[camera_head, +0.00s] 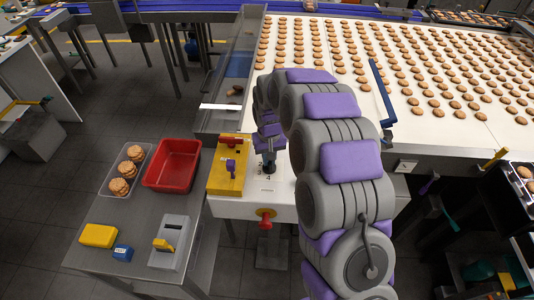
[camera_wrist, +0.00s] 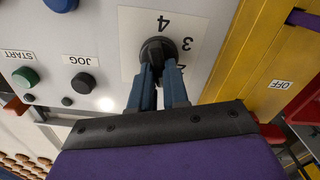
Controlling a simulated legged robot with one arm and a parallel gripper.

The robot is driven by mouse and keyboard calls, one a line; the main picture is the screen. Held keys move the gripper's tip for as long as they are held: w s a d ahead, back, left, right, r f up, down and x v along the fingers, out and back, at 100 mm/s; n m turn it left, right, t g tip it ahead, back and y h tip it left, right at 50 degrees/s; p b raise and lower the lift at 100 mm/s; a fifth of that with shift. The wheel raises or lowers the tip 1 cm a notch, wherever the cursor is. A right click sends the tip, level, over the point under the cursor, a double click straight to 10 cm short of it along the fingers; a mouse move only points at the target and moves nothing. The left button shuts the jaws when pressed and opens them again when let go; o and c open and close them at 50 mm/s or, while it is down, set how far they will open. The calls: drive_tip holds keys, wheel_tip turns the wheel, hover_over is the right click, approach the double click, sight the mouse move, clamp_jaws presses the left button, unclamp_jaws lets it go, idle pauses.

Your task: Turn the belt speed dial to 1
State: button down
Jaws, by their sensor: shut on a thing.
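The belt speed dial (camera_wrist: 157,45) is a round black knob on a white scale plate (camera_wrist: 133,25). In the wrist view the plate appears upside down; I read 4 and 3, and a partly covered 2. My gripper (camera_wrist: 158,72) has its two blue-grey fingers closed on the knob from either side. In the head view my gripper (camera_head: 269,160) reaches down onto the panel, with 2, 3 and 4 showing beside it. The 1 is hidden, and I cannot tell where the dial points.
A green START button (camera_wrist: 25,77) and black JOG button (camera_wrist: 84,84) sit on the same panel. A yellow box with an OFF label (camera_head: 240,168) stands close beside the dial. A red bin (camera_head: 172,165) is on the side table; biscuits cover the belt (camera_head: 345,110) behind.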

drive_tip(key=shift+d+m+p, duration=0.15)
drive_tip(key=shift+m+p, duration=0.6)
drive_tip(key=shift+m, duration=0.95)
drive_tip(key=c, duration=1.1)
unclamp_jaws()
drive_tip(key=shift+r, duration=0.15)
wheel_tip(320, 180, up, 17)
drive_tip(key=shift+f+p, duration=0.1)
drive_tip(key=shift+p, duration=0.95)
